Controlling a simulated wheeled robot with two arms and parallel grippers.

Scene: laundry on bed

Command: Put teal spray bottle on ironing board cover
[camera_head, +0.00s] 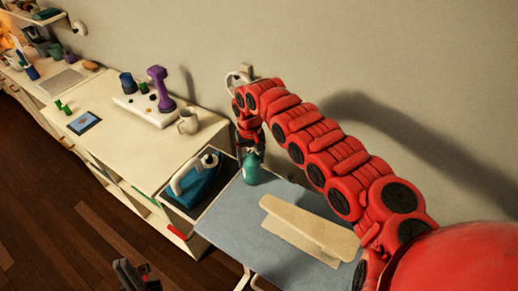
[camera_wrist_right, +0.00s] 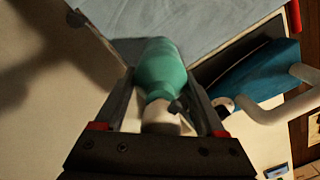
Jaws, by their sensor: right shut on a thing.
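The teal spray bottle (camera_head: 251,170) is upright at the back left corner of the blue ironing board cover (camera_head: 235,214). My right gripper (camera_head: 250,146) is shut on its upper part from above. In the right wrist view the teal bottle (camera_wrist_right: 161,70) sits between the two fingers, its pale top toward the palm and its base toward the blue cover (camera_wrist_right: 195,22). I cannot tell whether the base touches the cover. My left gripper (camera_head: 135,272) is low at the bottom left, over the floor, away from the bottle. Its opening is unclear.
A teal iron (camera_head: 194,183) with a pale handle sits in a tray left of the board. The white counter (camera_head: 110,150) holds a mug (camera_head: 188,122) and a purple object (camera_head: 160,88). The cover's front left is clear.

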